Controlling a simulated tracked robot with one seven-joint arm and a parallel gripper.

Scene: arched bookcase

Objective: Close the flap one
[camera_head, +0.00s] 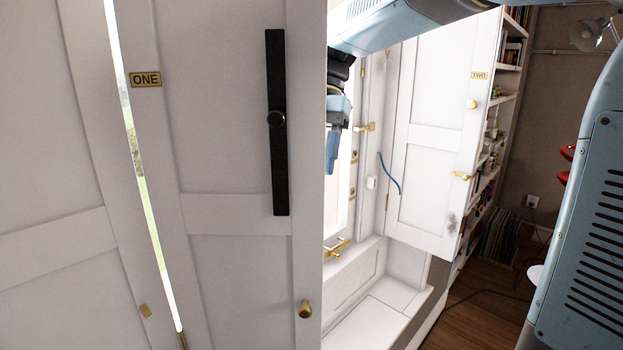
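Flap one (230,150) is a large white panelled shutter, standing close in the left half of the view. My gripper (333,155) hangs at the flap's right edge, with blue finger parts pointing down. Its fingertips overlap in this view, so its opening and any contact with the flap cannot be told.
Flap two (435,130), white with gold fittings, stands open at the right. Between the flaps are a window recess with gold latches (338,247) and a white sill (375,318). A bookcase (490,150) stands behind flap two. Wooden floor (480,320) shows at lower right.

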